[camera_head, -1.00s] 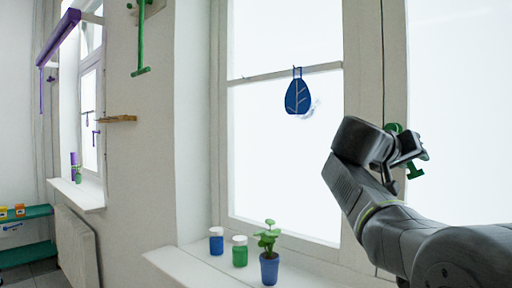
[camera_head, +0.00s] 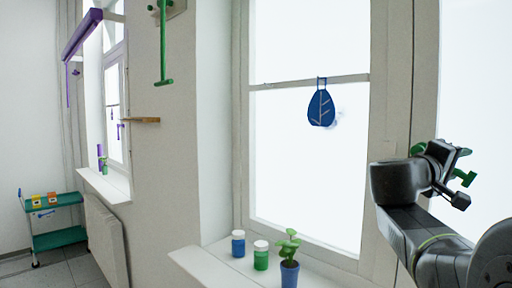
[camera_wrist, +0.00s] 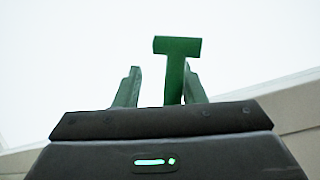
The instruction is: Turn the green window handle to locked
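The green T-shaped window handle (camera_wrist: 177,62) stands up against the bright pane in the wrist view, its crossbar at the top. Its stem runs down between the two fingers of my gripper (camera_wrist: 160,88), nearer the right finger. The fingers are spread apart, with a clear gap beside the left one. I cannot tell whether the right finger touches the stem. In the head view my gripper (camera_head: 455,174) is at the right window, and the green handle (camera_head: 465,178) shows just beyond it, partly hidden.
On the white sill (camera_head: 205,264) stand a blue jar (camera_head: 238,244), a green jar (camera_head: 261,256) and a potted plant (camera_head: 289,268). A teal cart (camera_head: 58,237) and a radiator (camera_head: 106,243) are far left.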

